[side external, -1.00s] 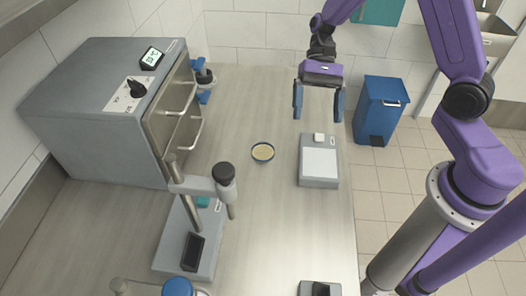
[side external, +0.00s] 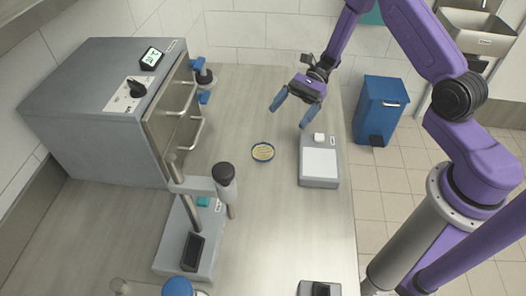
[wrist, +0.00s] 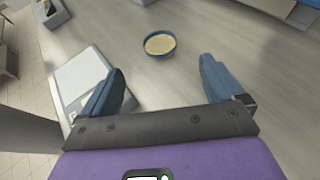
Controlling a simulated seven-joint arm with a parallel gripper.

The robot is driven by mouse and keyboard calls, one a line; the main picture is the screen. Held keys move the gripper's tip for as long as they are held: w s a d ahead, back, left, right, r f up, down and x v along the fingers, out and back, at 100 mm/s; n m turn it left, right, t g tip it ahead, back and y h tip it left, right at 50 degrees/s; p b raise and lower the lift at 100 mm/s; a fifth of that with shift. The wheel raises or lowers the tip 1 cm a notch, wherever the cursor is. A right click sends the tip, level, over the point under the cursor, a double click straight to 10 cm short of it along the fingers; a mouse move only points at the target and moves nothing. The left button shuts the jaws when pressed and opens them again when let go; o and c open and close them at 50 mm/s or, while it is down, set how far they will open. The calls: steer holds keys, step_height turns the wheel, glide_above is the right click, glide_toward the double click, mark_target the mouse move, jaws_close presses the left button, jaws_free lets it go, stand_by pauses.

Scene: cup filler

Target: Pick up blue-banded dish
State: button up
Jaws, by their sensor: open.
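The blue-banded dish (side external: 263,152) is a small round bowl with a blue rim and pale yellow contents. It sits upright on the table, left of the scale. In the wrist view the dish (wrist: 160,45) lies ahead of the fingertips, between their lines. My gripper (side external: 291,113) has blue fingers, is open and empty, and hangs above the table behind and to the right of the dish, apart from it. In the wrist view both fingers of my gripper (wrist: 162,82) show, spread wide.
A flat scale (side external: 320,166) with a white plate stands right of the dish. A grey oven-like unit (side external: 105,100) is at the left, with a stand (side external: 197,228) in front of it. A blue bin (side external: 380,108) is on the floor. The table around the dish is clear.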

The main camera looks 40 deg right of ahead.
mark_target(264, 149)
steer(key=x, duration=1.1)
steer(key=shift+s+a+f, duration=0.2)
steer(key=shift+a+f, duration=0.05)
steer(key=shift+f, duration=0.05)
steer(key=c, duration=1.1)
